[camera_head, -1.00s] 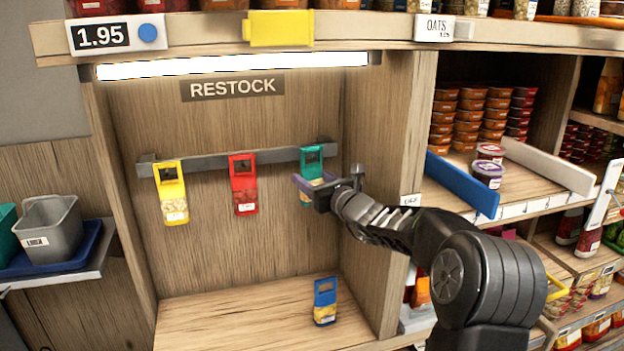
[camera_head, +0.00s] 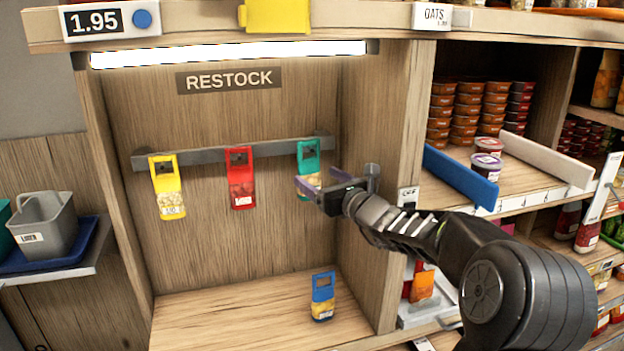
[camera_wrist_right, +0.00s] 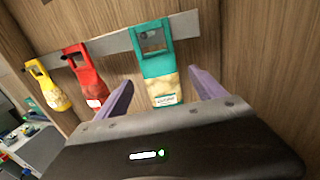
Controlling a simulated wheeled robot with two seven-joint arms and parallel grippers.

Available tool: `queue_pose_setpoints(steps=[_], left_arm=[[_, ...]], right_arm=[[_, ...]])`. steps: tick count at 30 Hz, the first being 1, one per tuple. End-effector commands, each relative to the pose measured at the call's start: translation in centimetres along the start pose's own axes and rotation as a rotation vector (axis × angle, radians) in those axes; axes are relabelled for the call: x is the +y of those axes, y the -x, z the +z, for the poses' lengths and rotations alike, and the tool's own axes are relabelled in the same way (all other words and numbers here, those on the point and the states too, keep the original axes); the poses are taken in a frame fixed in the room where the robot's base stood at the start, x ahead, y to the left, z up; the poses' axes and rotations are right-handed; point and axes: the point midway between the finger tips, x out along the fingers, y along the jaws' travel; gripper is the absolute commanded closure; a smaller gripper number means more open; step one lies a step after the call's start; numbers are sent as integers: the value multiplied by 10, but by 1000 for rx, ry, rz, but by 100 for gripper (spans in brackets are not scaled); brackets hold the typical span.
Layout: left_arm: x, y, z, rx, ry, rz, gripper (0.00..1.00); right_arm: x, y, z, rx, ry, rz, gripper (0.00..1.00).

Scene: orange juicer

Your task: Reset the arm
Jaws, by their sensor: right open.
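My right gripper (camera_head: 312,188) is open in front of the green packet (camera_head: 308,157), which hangs at the right end of the grey rail (camera_head: 215,153). In the right wrist view the two purple fingers of my right gripper (camera_wrist_right: 160,92) stand apart, one on each side of the lower part of the green packet (camera_wrist_right: 160,75). I cannot tell whether they touch it. The right arm (camera_head: 440,240) reaches in from the lower right. My left gripper does not show.
A red packet (camera_head: 240,178) and a yellow packet (camera_head: 168,188) hang further left. A blue packet (camera_head: 322,297) stands on the wooden shelf (camera_head: 230,318) below. The bay's right wall (camera_head: 378,130) is close beside the gripper. A grey bin (camera_head: 45,225) stands at left.

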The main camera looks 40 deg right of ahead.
Motion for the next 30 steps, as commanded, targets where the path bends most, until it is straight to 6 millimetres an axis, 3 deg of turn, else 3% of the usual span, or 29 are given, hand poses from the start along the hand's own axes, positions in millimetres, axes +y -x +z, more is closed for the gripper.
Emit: queue_pose_setpoints(steps=[3, 7, 30], left_arm=[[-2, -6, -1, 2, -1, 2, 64], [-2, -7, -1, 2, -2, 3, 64], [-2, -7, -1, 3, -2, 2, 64]], right_arm=[[-1, 18, -1, -1, 0, -2, 20], [0, 27, -1, 0, 0, -1, 20], [0, 28, 0, 0, 0, 0, 20]])
